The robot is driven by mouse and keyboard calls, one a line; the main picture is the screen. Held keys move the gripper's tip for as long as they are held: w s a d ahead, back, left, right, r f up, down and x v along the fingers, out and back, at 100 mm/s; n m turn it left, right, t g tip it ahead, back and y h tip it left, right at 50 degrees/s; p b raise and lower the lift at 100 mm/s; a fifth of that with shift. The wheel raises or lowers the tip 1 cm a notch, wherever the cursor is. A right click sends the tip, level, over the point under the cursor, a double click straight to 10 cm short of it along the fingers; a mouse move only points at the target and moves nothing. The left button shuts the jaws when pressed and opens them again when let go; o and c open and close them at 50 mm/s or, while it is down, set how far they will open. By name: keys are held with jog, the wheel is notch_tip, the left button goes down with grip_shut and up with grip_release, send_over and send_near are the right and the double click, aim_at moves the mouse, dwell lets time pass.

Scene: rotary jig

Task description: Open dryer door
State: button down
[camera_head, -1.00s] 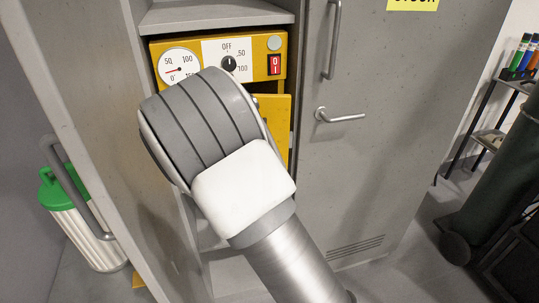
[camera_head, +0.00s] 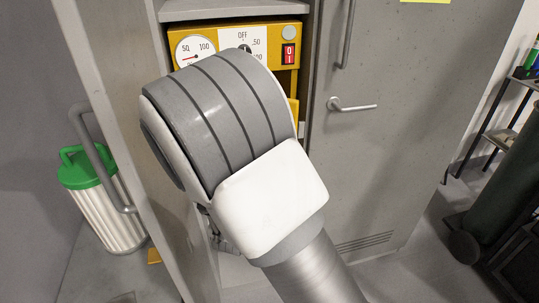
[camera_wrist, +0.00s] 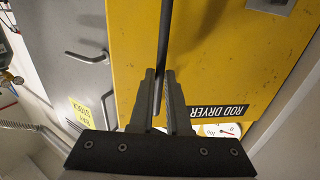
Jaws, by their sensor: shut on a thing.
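The yellow rod dryer (camera_head: 265,33) stands in the grey cabinet, with a gauge, a knob and a red switch on its top panel. My arm hides most of its front in the head view. In the wrist view the yellow door (camera_wrist: 225,50) fills much of the picture and its ROD DRYER label is upside down. A dark bar handle (camera_wrist: 164,30) runs along the door and down between my fingers. My gripper (camera_wrist: 160,73) is shut on this handle. How far the door is open, I cannot tell.
The cabinet's left door (camera_head: 125,130) stands open beside my arm. Its right door (camera_head: 400,120), with a lever handle (camera_head: 352,105), is right of the dryer. A green-lidded canister (camera_head: 100,205) stands at the left. A dark cylinder (camera_head: 500,170) and a rack are at the far right.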

jog(key=shift+y, duration=0.3)
jog(key=shift+s+a+r, duration=0.1)
jog(key=shift+s+a, duration=0.85)
jog(key=shift+a, duration=0.2)
jog(key=shift+s+a+r, duration=0.1)
jog(key=shift+s+a, duration=0.85)
jog(key=shift+a, duration=0.15)
jog(key=c, duration=0.9)
grip_release()
jog(key=shift+w+a+f, duration=0.15)
jog(key=shift+d, duration=0.35)
jog(key=s+a, duration=0.1)
jog(key=s, duration=0.4)
jog(key=s+a, duration=0.1)
jog(key=s, duration=0.5)
jog(key=s+a, duration=0.1)
jog(key=s, duration=0.5)
jog(key=shift+a+b, duration=0.2)
jog(key=shift+b, duration=0.1)
